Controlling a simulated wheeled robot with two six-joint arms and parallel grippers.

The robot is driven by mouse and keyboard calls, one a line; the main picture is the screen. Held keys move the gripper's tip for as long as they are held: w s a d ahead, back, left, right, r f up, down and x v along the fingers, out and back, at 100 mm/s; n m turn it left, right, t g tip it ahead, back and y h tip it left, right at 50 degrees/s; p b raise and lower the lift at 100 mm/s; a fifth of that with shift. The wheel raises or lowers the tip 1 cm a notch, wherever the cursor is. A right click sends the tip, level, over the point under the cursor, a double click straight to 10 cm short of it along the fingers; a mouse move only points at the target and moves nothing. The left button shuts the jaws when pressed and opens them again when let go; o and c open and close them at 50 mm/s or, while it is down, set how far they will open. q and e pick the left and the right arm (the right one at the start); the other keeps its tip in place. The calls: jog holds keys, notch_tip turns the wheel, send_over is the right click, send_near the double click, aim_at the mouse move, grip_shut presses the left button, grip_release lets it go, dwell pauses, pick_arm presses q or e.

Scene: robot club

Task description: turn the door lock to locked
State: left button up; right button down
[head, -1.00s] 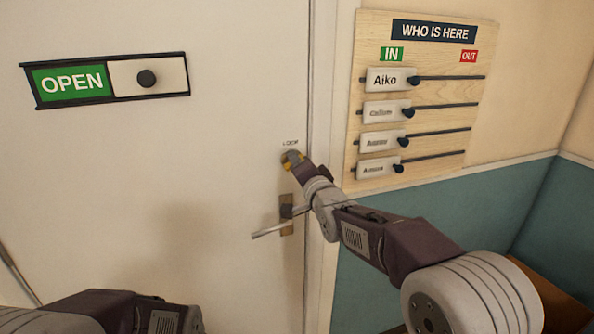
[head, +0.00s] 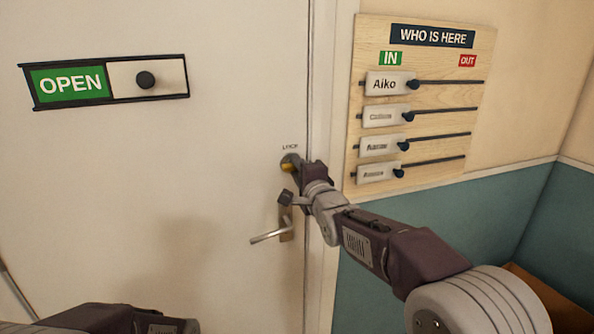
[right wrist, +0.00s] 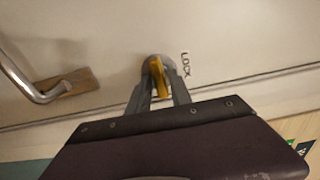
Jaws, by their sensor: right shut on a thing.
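The door lock (head: 288,165) is a small yellow turn knob on a round grey base, just under the word LOCK on the white door (head: 220,140). In the right wrist view the yellow knob (right wrist: 160,77) stands between the two grey fingers of my right gripper (right wrist: 160,92), which is shut on it. In the head view my right gripper (head: 297,168) reaches the lock from the lower right and hides part of it. My left arm shows at the bottom left; its gripper is out of the picture.
A door handle (head: 270,236) on a brown plate sits just below the lock, close under my right wrist. A slider sign reading OPEN (head: 70,83) is at the door's left. A WHO IS HERE board (head: 430,100) with several name sliders hangs right of the frame.

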jog(key=shift+d, duration=0.1)
jog(key=c, duration=1.5)
grip_release()
jog(key=shift+o, duration=0.5)
jog(key=b+v, duration=0.1)
jog(key=v, duration=0.8)
jog(key=shift+b, duration=0.35)
